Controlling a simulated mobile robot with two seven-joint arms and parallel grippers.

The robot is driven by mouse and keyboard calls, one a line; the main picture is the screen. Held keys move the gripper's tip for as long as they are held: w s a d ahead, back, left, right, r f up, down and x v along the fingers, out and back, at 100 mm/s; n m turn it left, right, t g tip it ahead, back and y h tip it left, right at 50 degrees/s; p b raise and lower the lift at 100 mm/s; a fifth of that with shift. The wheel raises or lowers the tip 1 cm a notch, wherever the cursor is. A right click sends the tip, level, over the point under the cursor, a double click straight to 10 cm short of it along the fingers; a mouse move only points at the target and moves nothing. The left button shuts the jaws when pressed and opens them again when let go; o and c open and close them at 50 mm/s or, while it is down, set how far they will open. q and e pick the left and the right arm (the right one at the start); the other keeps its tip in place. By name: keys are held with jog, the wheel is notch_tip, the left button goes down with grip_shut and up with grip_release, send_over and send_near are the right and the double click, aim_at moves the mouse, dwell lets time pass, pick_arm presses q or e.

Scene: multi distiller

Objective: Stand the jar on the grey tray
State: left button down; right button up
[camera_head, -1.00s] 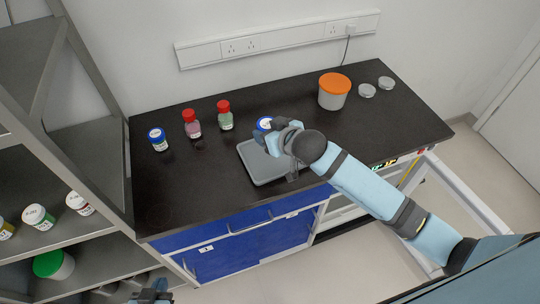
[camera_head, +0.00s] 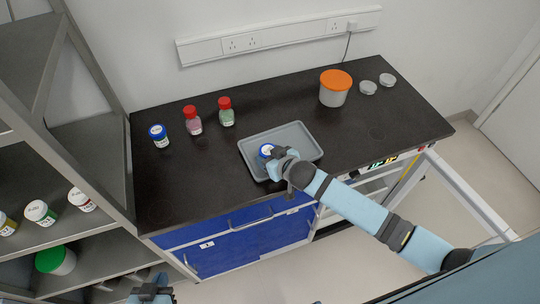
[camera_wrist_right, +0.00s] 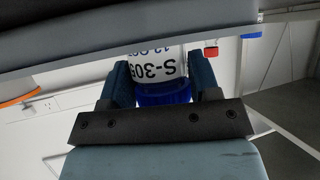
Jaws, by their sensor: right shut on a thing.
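The jar, with a blue lid (camera_head: 265,149) and a white label marked S-305 (camera_wrist_right: 157,66), is held between the two fingers of my right gripper (camera_head: 274,153). In the head view it is over the left part of the grey tray (camera_head: 303,137). In the upside-down right wrist view the jar looks upright, and the tray's rim (camera_wrist_right: 150,50) hides its base. I cannot tell whether the base touches the tray floor. The tray looks otherwise empty. My left gripper (camera_head: 151,293) is at the bottom edge of the head view, away from the bench, its jaws unclear.
Another blue-lidded jar (camera_head: 158,136) and two red-capped bottles (camera_head: 193,120) (camera_head: 226,112) stand left of the tray. An orange-lidded tub (camera_head: 334,90) and two small round dishes (camera_head: 368,87) are at the back right. A shelf rack (camera_head: 95,165) with jars stands left.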

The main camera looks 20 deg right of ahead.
jog(key=shift+f, duration=0.2)
jog(key=o, duration=1)
jog(key=shift+c, duration=0.2)
jog(key=shift+r, duration=0.15)
jog(key=shift+s+r, duration=0.1)
jog(key=shift+s, duration=0.05)
jog(key=v, duration=1.1)
jog(key=s+f, duration=1)
jog(key=s, duration=0.5)
jog(key=shift+m+g+b, duration=0.3)
jog(key=shift+b, duration=0.1)
